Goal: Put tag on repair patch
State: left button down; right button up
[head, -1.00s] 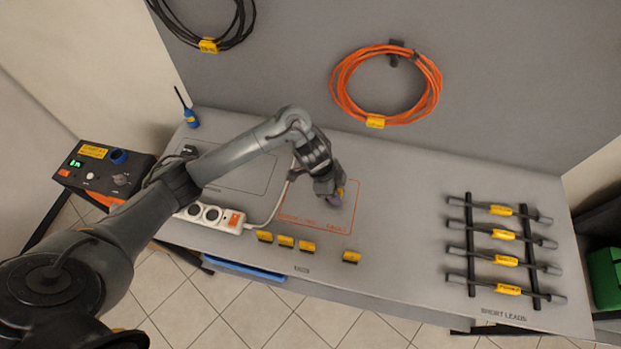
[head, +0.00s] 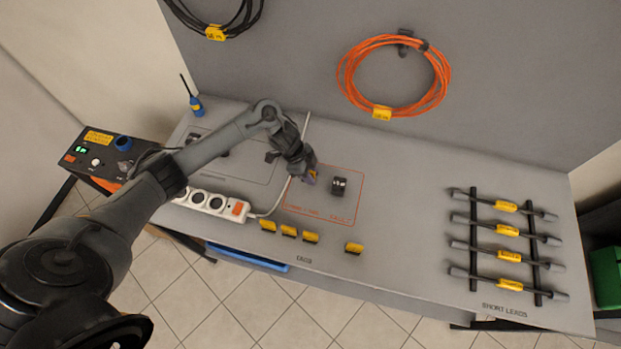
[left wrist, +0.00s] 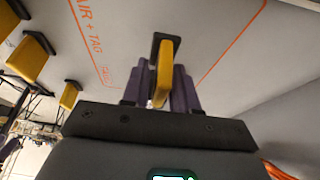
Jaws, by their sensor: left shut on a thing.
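My left gripper (head: 309,174) is shut on a yellow tag with a black edge; the tag (left wrist: 164,70) shows between the purple fingers in the left wrist view. The repair patch (head: 350,222) is an orange-outlined area with orange lettering on the grey table. The gripper is over or beside the patch's left side; its height is hard to judge. A small dark cylindrical object (head: 339,187) sits inside the outline, right of the gripper and apart from it. My right gripper is not in view.
Several yellow tags (head: 311,238) stand along the table's front edge. A white power strip (head: 216,202) and its cable lie to the left. Short leads (head: 505,231) lie on black rails at the right. An orange cable coil (head: 395,75) hangs behind. Table between patch and leads is clear.

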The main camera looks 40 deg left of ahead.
pick_arm(q)
jog(key=shift+f, duration=1.5)
jog(key=shift+f, duration=0.15)
jog(key=c, duration=0.9)
grip_release()
jog(key=shift+o, duration=0.2)
